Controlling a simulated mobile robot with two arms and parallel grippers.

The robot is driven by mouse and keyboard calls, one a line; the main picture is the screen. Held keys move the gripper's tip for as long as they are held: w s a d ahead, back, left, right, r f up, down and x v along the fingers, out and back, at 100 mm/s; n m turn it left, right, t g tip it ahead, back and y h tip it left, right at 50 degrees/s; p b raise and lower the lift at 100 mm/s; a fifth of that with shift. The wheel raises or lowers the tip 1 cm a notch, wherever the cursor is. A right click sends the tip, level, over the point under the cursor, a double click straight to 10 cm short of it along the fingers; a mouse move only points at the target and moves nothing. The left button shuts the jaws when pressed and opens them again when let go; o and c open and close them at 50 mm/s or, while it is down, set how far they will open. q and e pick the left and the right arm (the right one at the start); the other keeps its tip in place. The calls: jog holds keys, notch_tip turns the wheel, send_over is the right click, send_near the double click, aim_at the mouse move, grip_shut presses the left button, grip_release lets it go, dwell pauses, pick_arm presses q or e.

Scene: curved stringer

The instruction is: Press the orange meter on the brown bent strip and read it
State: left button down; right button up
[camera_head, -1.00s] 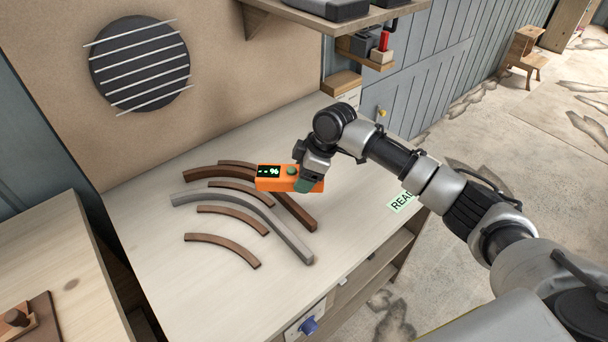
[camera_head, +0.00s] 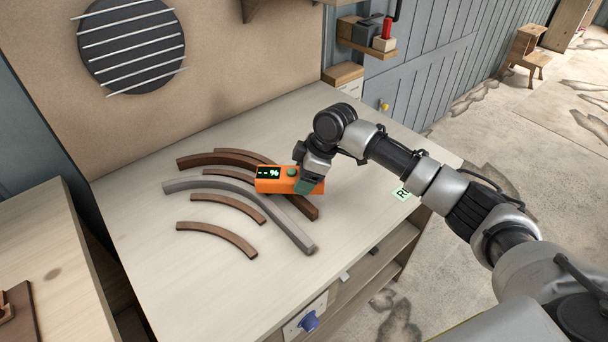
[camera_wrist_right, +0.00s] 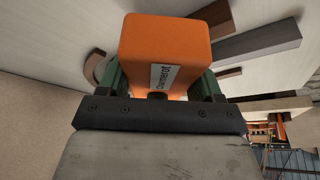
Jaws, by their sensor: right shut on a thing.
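My right gripper (camera_head: 308,184) is shut on the orange meter (camera_head: 270,186), holding it by its right end. In the right wrist view the orange meter (camera_wrist_right: 165,45) sits between the green finger pads and carries a white printed label. My left gripper is not in view.
A grey curved strip (camera_head: 216,184) lies just in front of the brown one. Smaller brown curved pieces (camera_head: 216,236) lie around them on the pale bench (camera_head: 300,290). A shelf (camera_head: 367,45) stands at the back.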

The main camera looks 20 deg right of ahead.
jog(key=shift+f, duration=0.5)
dwell(1.2)
notch_tip(320, 180, up, 7)
jog(key=p, duration=0.7)
jog(key=shift+r+p, duration=0.1)
jog(key=shift+p, duration=0.25)
